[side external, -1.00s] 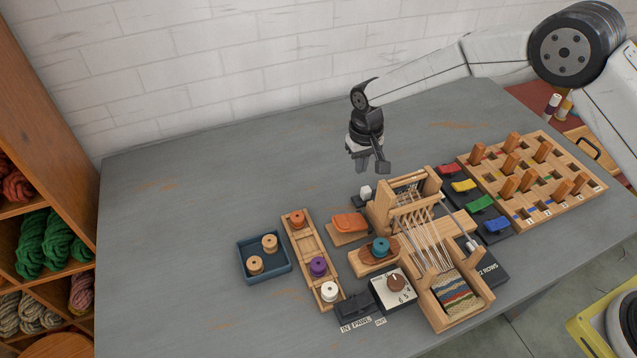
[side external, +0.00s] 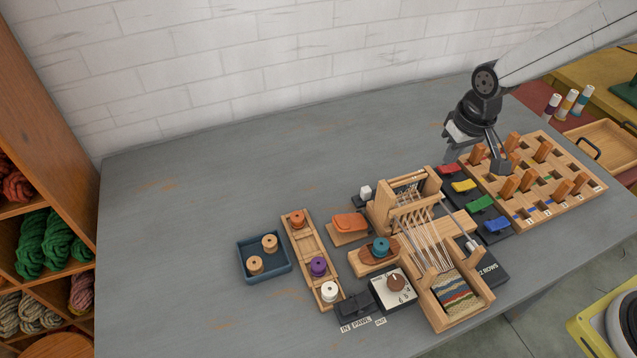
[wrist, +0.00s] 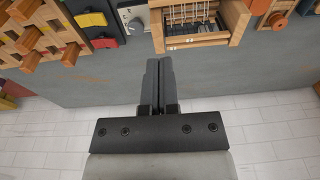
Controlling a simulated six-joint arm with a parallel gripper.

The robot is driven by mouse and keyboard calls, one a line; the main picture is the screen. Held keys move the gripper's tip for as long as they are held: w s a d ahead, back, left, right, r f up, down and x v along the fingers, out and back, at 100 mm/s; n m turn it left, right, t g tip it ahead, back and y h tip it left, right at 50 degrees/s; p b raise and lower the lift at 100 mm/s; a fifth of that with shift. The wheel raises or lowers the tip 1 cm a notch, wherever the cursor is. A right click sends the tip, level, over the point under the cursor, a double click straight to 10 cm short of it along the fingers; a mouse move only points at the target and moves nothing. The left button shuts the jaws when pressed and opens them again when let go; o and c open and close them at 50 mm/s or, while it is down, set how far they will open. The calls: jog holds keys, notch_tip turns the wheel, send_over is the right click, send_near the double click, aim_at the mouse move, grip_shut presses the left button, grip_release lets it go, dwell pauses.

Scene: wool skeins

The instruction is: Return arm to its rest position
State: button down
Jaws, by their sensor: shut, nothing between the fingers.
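My gripper (side external: 499,166) is in the upper right of the side view, in front of the left end of the wooden peg board (side external: 540,190). It hangs downward from my arm and looks empty. In the wrist view the two dark fingers of my gripper (wrist: 159,62) lie side by side, shut with nothing between them. The wooden loom (side external: 440,245) with its woven cloth stands left of and nearer the camera than the gripper. It also shows at the top of the wrist view (wrist: 238,20).
Red, yellow, green and blue pedals (side external: 479,202) lie between loom and peg board. A spool rack (side external: 307,250), a blue tray (side external: 283,278) with two spools and a dial box (side external: 385,294) stand to the left. The table (side external: 190,210) is clear at the back and far left.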

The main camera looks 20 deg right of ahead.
jog(key=s+d+r+t, duration=0.1)
jog(key=s+d, duration=0.3)
jog(key=s, duration=0.8)
jog(key=shift+d+r, duration=0.2)
jog(key=shift+d, duration=0.15)
jog(key=w+a+f+g, duration=0.1)
jog(key=w+a, duration=0.3)
jog(key=w, duration=0.4)
jog(key=w+a+f, duration=0.2)
jog(key=w+a, duration=0.1)
jog(key=w, duration=0.5)
jog(key=w+a+f+g, duration=0.1)
jog(key=w+a+f, duration=0.6)
jog(key=a, duration=0.3)
jog(key=shift+w+a+f+g, duration=0.2)
jog(key=shift+w+f+g, duration=0.1)
jog(key=shift+w, duration=0.45)
jog(key=shift+f, duration=0.1)
